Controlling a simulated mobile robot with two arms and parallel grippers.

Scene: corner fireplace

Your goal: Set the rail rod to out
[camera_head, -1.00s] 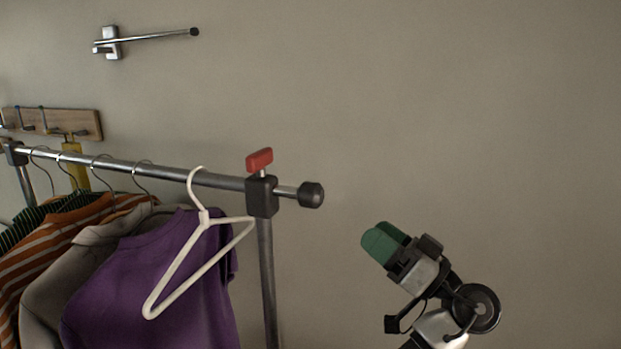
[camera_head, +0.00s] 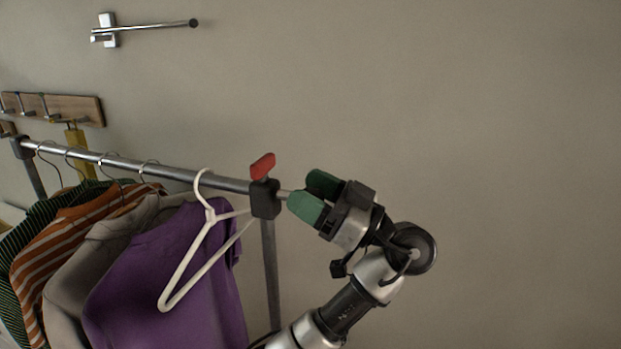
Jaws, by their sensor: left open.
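The rail rod (camera_head: 284,194) is a thin metal rod coming out of the dark clamp block (camera_head: 265,199) at the right end of the garment rack's rail (camera_head: 225,184). A red lever handle (camera_head: 263,167) stands on top of the block. My left gripper (camera_head: 309,195), with green finger pads, is at the rod's outer end, its fingers to either side. It is open. The rod's black end knob is hidden by the fingers, and contact cannot be told. My right gripper is not in view.
A white hanger (camera_head: 186,262) hangs just left of the block. Several garments, the purple one (camera_head: 165,275) nearest, fill the rail to the left. A wall rod (camera_head: 150,27) and hook board (camera_head: 65,108) are on the wall. The right side is clear.

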